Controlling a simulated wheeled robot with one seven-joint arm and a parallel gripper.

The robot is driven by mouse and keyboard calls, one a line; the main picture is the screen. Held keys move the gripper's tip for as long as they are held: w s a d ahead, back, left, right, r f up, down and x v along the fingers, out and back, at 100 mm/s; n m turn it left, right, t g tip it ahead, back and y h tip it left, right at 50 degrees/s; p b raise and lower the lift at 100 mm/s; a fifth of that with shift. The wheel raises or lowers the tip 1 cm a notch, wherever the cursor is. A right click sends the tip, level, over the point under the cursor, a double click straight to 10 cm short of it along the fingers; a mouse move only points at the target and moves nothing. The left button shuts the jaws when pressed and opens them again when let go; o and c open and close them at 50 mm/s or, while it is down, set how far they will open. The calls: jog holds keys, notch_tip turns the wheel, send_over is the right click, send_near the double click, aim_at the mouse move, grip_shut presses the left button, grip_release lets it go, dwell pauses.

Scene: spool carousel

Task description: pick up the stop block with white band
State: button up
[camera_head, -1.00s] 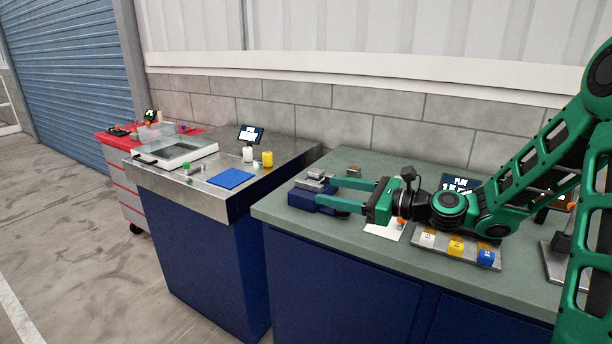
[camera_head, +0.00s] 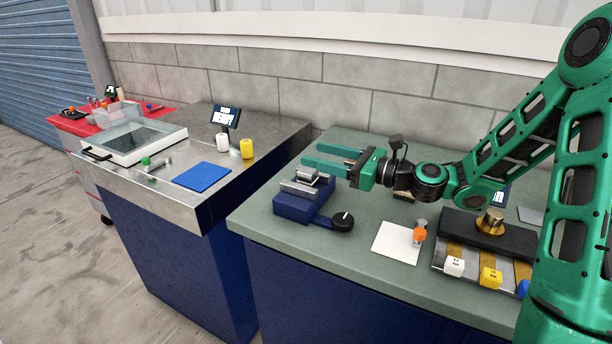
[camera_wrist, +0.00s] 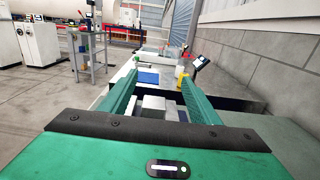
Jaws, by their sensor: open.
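A small white-faced block (camera_head: 455,266) with dark print sits at the left of a row of blocks on a grey and tan tray at the right. It looks like the stop block with white band, though its band is hard to make out. A yellow block (camera_head: 490,278) and a partly hidden blue block (camera_head: 523,288) sit to its right. My green gripper (camera_head: 312,155) is open and empty, pointing left above the back of the bench, well left of the blocks. In the wrist view my open fingers (camera_wrist: 158,76) show no block between them.
A blue vise (camera_head: 293,208) with a black knob stands below my fingers. A black block with a brass knob (camera_head: 490,220) stands behind the blocks. The left steel table holds a blue mat (camera_head: 202,177).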

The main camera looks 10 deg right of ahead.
aim_at(301, 169)
notch_tip(301, 169, down, 6)
jog(key=shift+a+r, duration=0.1)
jog(key=shift+r, duration=0.05)
jog(key=shift+x, duration=3.7)
jog(key=shift+r, duration=0.1)
jog(key=shift+c, duration=0.7)
grip_shut()
